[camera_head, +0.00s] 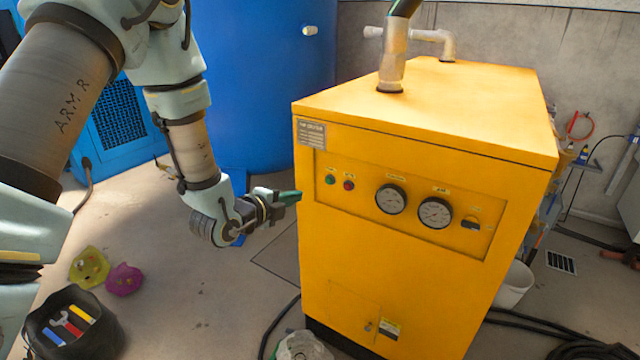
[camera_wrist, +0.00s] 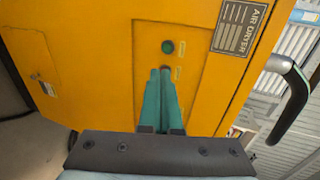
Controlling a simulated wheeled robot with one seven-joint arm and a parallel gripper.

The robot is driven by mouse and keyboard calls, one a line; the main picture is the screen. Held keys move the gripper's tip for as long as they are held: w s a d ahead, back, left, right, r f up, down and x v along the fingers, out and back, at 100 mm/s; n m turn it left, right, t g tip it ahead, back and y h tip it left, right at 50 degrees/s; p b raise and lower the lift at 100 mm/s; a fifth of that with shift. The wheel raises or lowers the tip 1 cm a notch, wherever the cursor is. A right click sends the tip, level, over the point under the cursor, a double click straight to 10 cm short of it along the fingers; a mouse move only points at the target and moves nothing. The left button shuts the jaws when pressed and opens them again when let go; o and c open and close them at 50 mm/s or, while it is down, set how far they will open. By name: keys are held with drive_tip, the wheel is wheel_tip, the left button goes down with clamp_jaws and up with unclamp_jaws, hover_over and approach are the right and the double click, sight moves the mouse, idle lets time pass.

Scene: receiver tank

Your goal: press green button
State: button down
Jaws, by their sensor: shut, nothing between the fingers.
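The green button (camera_head: 330,179) is on the upper left of the front panel of a yellow air dryer (camera_head: 345,240). A red button (camera_head: 349,185) sits just right of it. In the wrist view the green button (camera_wrist: 167,47) shows uncovered, beyond the fingertips, and the red button is mostly hidden behind them. My gripper (camera_head: 297,195) has green fingers, shut and empty, pointing at the dryer's left front edge in the head view. The fingertips also show in the wrist view (camera_wrist: 160,73). I cannot tell whether they touch the dryer.
Two gauges (camera_head: 391,199) (camera_head: 435,213) and a black switch (camera_head: 470,223) are on the same panel. A blue tank (camera_head: 265,80) stands behind. A black bag of tools (camera_head: 100,335) and two cloths (camera_head: 90,267) (camera_head: 124,279) lie on the floor at left.

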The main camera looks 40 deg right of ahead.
sight(328, 183)
drive_tip(key=p+x, duration=0.1)
drive_tip(key=x, duration=0.3)
drive_tip(key=p+x, duration=0.1)
drive_tip(key=x, duration=0.3)
drive_tip(key=r+p+x, duration=0.1)
drive_tip(key=p+x, duration=0.1)
drive_tip(key=x, duration=0.2)
drive_tip(key=shift+d, duration=0.35)
drive_tip(key=shift+f, duration=0.1)
